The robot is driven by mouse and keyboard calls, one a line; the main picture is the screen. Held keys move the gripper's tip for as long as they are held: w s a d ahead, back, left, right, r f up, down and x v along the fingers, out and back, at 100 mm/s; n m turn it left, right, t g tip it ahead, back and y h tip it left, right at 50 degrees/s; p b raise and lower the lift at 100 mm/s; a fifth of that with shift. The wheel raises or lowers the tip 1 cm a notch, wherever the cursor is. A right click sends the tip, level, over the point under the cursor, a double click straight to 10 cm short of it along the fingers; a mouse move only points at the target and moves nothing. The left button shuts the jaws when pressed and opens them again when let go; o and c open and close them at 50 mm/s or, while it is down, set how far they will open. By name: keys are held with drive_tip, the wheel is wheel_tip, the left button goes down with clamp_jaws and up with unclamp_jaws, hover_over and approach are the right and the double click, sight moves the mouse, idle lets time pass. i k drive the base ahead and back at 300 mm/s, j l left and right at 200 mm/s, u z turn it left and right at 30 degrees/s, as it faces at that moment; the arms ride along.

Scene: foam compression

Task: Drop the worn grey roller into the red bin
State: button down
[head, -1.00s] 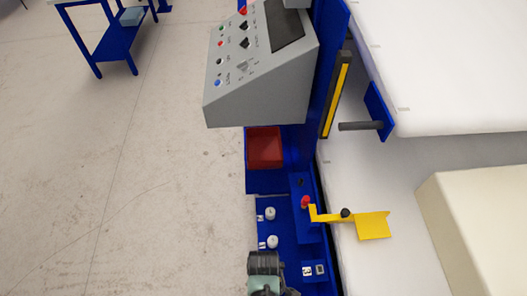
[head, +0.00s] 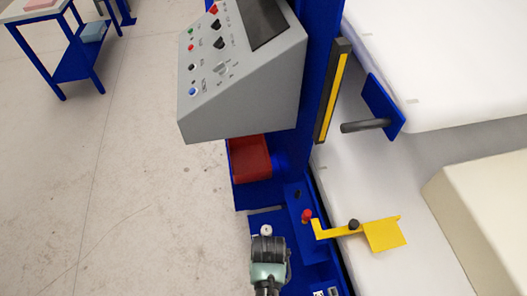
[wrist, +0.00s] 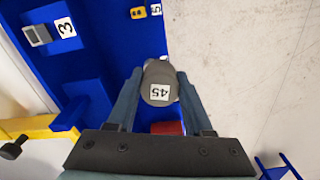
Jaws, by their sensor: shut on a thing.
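The worn grey roller (wrist: 158,72) shows in the wrist view, with a white end label reading "45". My gripper (wrist: 157,83) is shut on it, one blue-grey finger on each side. The red bin (head: 250,158) sits beyond my wrist, below the grey control console. A small part of the bin (wrist: 167,128) shows in the wrist view between the fingers, apart from the roller.
The grey control console (head: 240,85) overhangs close behind the bin. A yellow bracket (head: 382,235) and a red knob (head: 306,215) are right of my wrist. White foam (head: 440,70) lies at the right. Open floor (head: 130,200) is at the left.

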sight(253, 162)
drive_tip(key=i+j+z, duration=0.3)
drive_tip(key=j+z, duration=0.2)
drive_tip(key=j, duration=0.15)
drive_tip(key=i+j+z, duration=0.2)
drive_tip(key=j+z, duration=0.3)
drive_tip(key=j, duration=0.25)
drive_tip(key=j+z, duration=0.5)
drive_tip(key=j, duration=0.25)
drive_tip(key=k+j+z, duration=0.1)
drive_tip(key=j+z, duration=0.35)
drive_tip(key=j, duration=0.35)
drive_tip(key=k+j+z, duration=0.25)
drive_tip(key=j+z, duration=0.25)
drive_tip(key=j, duration=0.25)
